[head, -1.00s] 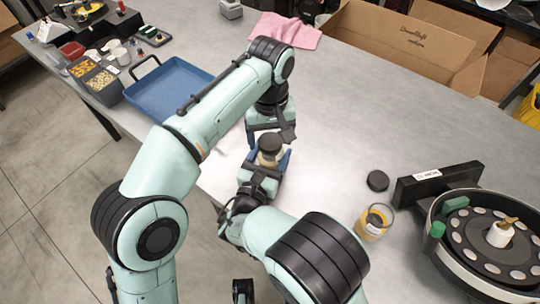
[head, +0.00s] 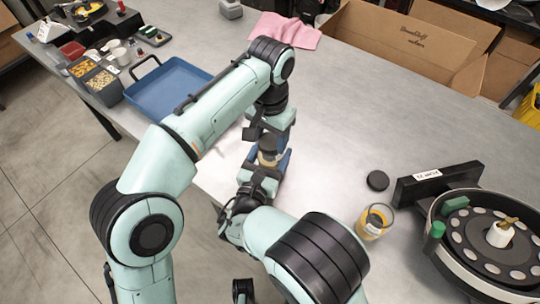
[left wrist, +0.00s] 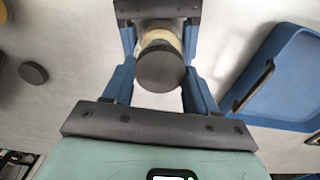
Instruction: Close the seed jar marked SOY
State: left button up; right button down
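The jar (head: 267,156) stands upright near the table's front edge, pale in body, with a dark round lid (left wrist: 160,70) on top. My left gripper (head: 268,138) points down from above. In the left wrist view its blue fingers lie against both sides of the lid, and it looks shut on it. My right gripper (head: 268,172) reaches in low from the front, its blue fingers on either side of the jar body, and looks shut on it. The fingers partly hide the jar. I cannot read a SOY mark on it.
A loose dark lid (head: 377,181) and a glass of yellow-orange contents (head: 375,222) lie to the right, by the round seed plate device (head: 490,240). A blue tray (head: 168,90) is at left, a pink cloth (head: 285,30) and a cardboard box (head: 400,45) at the back.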

pick_arm(q)
jog(key=o, duration=0.4)
jog(key=shift+o, duration=0.2)
jog(key=shift+r, duration=2.3)
jog(key=shift+c, duration=0.5)
jog(key=shift+w+a+n, duration=0.1)
jog(key=shift+n, duration=1)
jog(key=r+n, duration=0.1)
jog(key=n, duration=0.1)
jog(key=shift+n, duration=0.4)
notch_tip(320, 180, up, 2)
jog(key=n, duration=0.3)
jog(key=shift+r+n, duration=0.25)
jog(key=shift+n, duration=0.05)
jog(key=shift+f, duration=0.15)
